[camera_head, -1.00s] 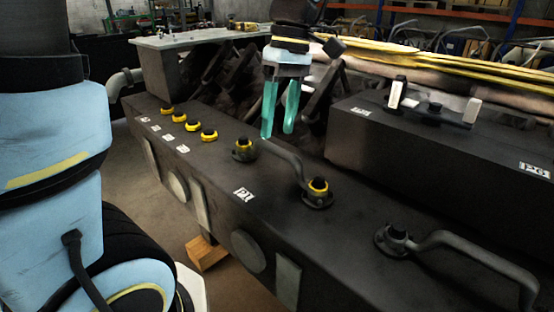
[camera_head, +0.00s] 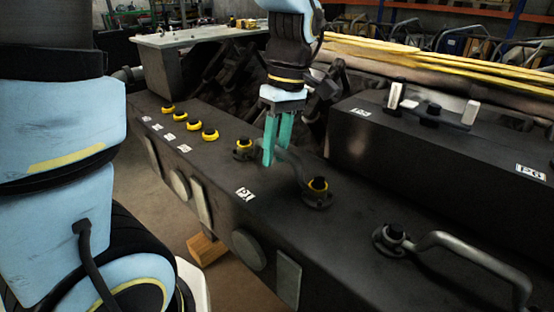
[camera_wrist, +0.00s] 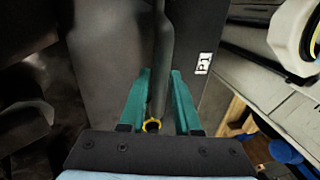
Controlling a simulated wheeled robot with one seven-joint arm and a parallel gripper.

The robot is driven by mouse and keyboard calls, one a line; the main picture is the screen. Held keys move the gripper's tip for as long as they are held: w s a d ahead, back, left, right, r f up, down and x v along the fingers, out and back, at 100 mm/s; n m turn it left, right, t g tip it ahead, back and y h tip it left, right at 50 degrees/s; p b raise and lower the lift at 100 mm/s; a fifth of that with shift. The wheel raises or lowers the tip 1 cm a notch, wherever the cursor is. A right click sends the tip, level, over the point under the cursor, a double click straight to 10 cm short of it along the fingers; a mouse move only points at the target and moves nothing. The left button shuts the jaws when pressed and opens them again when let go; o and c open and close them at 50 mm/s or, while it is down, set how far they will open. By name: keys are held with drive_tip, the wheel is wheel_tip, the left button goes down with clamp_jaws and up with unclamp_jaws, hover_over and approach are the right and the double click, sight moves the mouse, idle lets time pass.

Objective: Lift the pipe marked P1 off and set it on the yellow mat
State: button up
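The P1 pipe (camera_head: 299,167) is a dark grey bent pipe on top of the long dark block, beside a white P1 label (camera_head: 245,194). Its two ends sit at fittings with yellow rings. My gripper (camera_head: 275,158) points down over the pipe's middle, with its teal fingers apart. In the wrist view the pipe (camera_wrist: 164,45) runs between the open fingers (camera_wrist: 161,75), with a finger on each side; I cannot tell whether either touches it. No yellow mat can be made out.
Several yellow-ringed ports (camera_head: 194,125) line the block's left part. Another grey pipe (camera_head: 470,245) stands at the right front. A raised dark box (camera_head: 440,150) with a handled fitting (camera_head: 434,108) lies behind on the right. Yellow planks (camera_head: 430,60) lie at the back.

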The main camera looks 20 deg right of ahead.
clamp_jaws()
idle(1.0)
